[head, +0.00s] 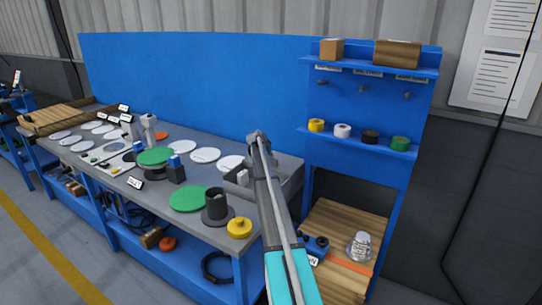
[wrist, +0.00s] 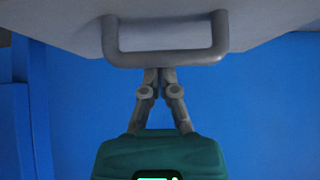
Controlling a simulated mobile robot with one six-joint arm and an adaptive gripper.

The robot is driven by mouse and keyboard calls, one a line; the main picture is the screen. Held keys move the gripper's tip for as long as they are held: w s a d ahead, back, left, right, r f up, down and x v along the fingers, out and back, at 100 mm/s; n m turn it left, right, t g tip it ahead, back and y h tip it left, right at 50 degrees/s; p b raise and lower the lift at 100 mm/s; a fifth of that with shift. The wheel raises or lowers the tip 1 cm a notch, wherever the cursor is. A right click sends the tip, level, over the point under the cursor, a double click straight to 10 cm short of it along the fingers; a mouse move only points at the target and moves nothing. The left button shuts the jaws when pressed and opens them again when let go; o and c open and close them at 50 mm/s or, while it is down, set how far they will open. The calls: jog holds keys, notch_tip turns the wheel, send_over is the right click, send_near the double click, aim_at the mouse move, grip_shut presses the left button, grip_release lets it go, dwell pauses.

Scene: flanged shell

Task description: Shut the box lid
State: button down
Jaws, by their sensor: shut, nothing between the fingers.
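A grey box (head: 290,190) stands at the right end of the workbench, partly hidden behind my arm. In the head view I cannot clearly make out its lid or how far it is open. The wrist view shows a grey panel (wrist: 270,22) across the top, with a thick grey loop handle (wrist: 165,57) on it; it looks like the lid. My gripper (wrist: 160,73) is shut and empty, its fingertips at the handle's bar. I cannot tell whether they touch it. In the head view my arm hides the fingertips.
A dark flanged cylinder (head: 217,207), a yellow knob (head: 239,228) and a green disc (head: 188,199) lie left of the box on the bench. A blue back panel (head: 200,85) rises behind. A blue shelf unit (head: 370,140) and a wooden surface (head: 340,225) are on the right.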

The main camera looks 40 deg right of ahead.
jog(key=s+a, duration=0.3)
jog(key=a, duration=0.4)
jog(key=s+a, duration=0.3)
jog(key=a, duration=0.5)
jog(key=shift+s+a, duration=0.15)
jog(key=w+d+r+p, duration=0.1)
jog(key=w+d, duration=0.1)
jog(key=d, duration=0.2)
jog(key=p+v, duration=0.7)
jog(key=v, duration=0.3)
jog(key=shift+s, duration=0.2)
jog(key=shift+a, duration=0.15)
